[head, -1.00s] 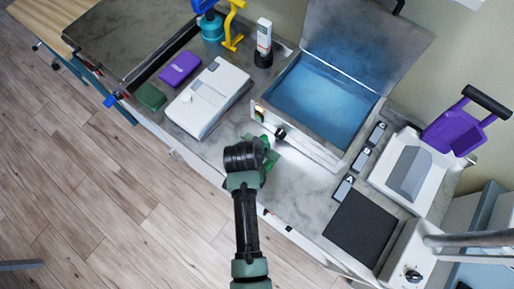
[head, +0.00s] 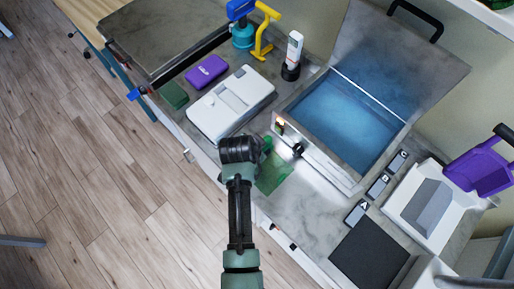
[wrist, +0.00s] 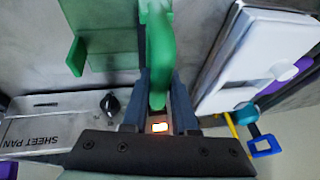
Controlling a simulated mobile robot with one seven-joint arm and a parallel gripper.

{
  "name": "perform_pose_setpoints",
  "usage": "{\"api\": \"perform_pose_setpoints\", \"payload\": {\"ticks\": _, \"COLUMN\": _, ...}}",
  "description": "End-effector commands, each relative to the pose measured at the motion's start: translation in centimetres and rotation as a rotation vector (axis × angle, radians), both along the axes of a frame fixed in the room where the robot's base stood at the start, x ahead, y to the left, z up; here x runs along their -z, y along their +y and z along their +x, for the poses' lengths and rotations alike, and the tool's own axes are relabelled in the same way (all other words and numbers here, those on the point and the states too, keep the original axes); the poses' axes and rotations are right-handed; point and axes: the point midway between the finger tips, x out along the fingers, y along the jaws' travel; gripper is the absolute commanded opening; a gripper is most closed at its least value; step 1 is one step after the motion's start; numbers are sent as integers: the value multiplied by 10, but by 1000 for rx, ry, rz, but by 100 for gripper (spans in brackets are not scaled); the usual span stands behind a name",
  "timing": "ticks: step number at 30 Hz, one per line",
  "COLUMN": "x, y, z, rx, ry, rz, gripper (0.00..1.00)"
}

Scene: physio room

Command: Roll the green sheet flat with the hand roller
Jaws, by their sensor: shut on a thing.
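A thin green sheet (head: 272,178) lies on the grey counter in front of the blue-lined basin. In the wrist view it is the flat green piece (wrist: 108,42), with a raised strip at its left edge. My gripper (head: 254,158) is at the sheet's left side. In the wrist view its dark fingers (wrist: 158,108) are shut on an upright, curved green piece (wrist: 160,50). I cannot tell whether this piece is part of the sheet or a separate tool's handle. I cannot pick out the hand roller for certain.
The basin (head: 311,158) with its raised lid stands behind the sheet. A white box (head: 230,103) is to the left. Small lettered blocks (head: 378,186) and a black pad (head: 368,255) are right. A purple item with a black bar (head: 482,168) stands by a white tray (head: 402,216).

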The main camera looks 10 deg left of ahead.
Motion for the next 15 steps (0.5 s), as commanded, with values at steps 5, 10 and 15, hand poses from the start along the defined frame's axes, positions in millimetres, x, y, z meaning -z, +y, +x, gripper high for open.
{"api": "perform_pose_setpoints", "payload": {"ticks": 5, "x": -1, "y": -12, "z": -9, "rx": 4, "ry": 4, "rz": -1, "gripper": 0}}
{"api": "perform_pose_setpoints", "payload": {"ticks": 10, "x": -1, "y": -22, "z": -16, "rx": 4, "ry": 3, "rz": -3, "gripper": 0}}
{"api": "perform_pose_setpoints", "payload": {"ticks": 15, "x": -1, "y": -32, "z": -23, "rx": 4, "ry": 4, "rz": -2, "gripper": 0}}
